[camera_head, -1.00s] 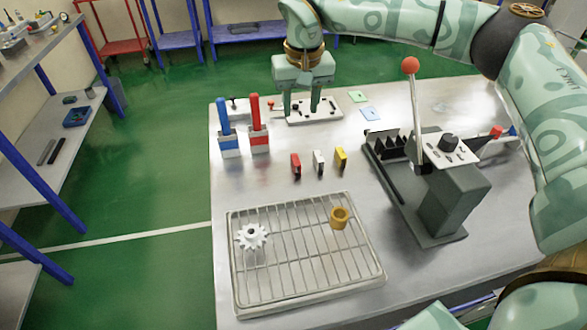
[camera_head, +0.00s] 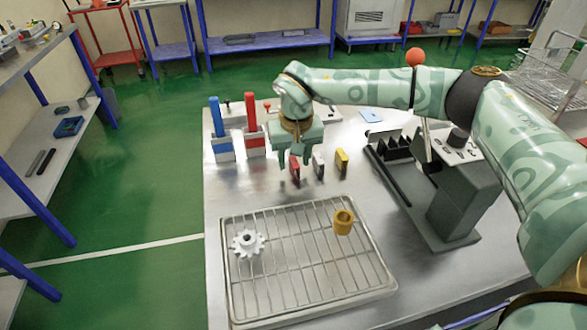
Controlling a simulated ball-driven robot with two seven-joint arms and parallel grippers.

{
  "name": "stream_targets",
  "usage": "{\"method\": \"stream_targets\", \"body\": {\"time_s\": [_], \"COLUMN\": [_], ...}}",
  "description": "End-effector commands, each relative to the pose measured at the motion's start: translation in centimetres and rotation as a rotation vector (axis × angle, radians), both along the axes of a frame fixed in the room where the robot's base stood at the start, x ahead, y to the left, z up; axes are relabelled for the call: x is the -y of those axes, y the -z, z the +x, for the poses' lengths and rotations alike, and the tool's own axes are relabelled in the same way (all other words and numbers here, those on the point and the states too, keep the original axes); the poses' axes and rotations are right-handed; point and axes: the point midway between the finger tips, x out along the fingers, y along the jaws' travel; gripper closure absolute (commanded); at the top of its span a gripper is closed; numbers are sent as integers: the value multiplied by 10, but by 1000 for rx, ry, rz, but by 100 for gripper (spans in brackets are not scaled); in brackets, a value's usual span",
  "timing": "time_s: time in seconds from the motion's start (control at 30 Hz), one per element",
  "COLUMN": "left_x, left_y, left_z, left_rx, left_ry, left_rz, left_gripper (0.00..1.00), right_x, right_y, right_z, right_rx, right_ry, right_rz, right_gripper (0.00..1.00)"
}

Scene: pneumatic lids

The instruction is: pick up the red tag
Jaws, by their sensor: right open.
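The red tag (camera_head: 294,170) stands on the grey table, leftmost in a short row with a white tag (camera_head: 319,164) and a yellow tag (camera_head: 341,160). My right gripper (camera_head: 293,161) points down over the red tag, its jaws open, and hides the tag's upper part. The fingers show on either side of the tag, but I cannot tell how deep they reach around it. My left gripper is not in view.
A wire rack (camera_head: 305,262) in front bears a white gear (camera_head: 248,243) and a brass ring (camera_head: 343,221). Blue (camera_head: 216,117) and red (camera_head: 251,111) upright handles stand left of the gripper.

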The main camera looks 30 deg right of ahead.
Motion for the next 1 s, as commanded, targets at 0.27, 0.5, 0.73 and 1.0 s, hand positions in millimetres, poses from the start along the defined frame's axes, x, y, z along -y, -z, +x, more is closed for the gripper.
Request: {"method": "stream_targets", "body": {"time_s": [0.27,0.5,0.73,1.0], "left_x": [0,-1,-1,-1], "left_y": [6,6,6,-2], "left_z": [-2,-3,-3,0], "left_rx": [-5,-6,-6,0], "left_ry": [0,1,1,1], "left_rz": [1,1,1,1], "left_gripper": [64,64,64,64], "right_x": [1,2,2,2], "right_y": [18,17,17,-3], "right_z": [3,2,2,3], "right_rx": [0,0,0,4], "right_ry": [2,2,2,2], "right_rz": [-1,-1,-1,-1], "right_gripper": [58,100,100,100]}}
